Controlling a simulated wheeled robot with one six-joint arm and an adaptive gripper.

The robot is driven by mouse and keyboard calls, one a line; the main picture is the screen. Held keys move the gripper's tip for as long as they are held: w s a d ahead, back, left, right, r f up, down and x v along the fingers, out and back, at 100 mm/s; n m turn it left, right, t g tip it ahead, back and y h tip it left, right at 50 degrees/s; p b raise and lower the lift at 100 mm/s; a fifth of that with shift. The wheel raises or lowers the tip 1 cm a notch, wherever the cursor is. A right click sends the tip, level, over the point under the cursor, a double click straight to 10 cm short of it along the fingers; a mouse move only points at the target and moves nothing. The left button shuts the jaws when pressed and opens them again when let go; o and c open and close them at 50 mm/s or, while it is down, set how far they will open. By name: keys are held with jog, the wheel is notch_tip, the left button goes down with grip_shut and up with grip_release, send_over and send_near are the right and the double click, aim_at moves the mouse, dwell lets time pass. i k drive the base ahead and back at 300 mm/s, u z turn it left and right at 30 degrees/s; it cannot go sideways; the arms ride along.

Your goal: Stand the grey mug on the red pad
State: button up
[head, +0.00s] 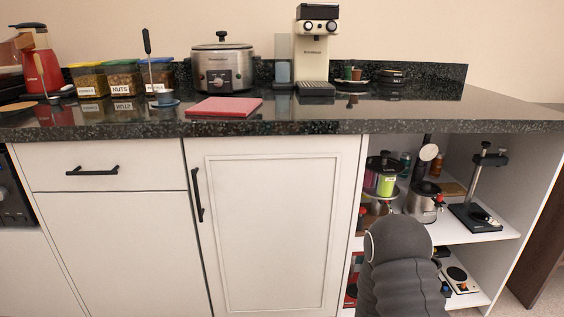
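The red pad (224,107) lies flat on the dark speckled counter near its front edge, left of centre, with nothing on it. I cannot pick out a grey mug for certain. A small blue-grey cup or bowl (163,98) stands left of the pad, apart from it, but it is too small to tell whether it is the mug. My gripper is not in view; only a dark grey ribbed part of my arm shows at the bottom right, in front of the open shelves.
Behind the pad stand a slow cooker (222,68) and a cream coffee machine (313,52). Lidded food jars (123,78) and a red appliance (38,62) are at left. Small dark cups (352,74) stand farther right. The counter's right front is clear. Open shelves (482,235) hold several appliances.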

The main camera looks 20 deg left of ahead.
aim_at(233, 104)
jog(key=z, duration=1.5)
jog(key=i, duration=1)
jog(key=u, duration=2.85)
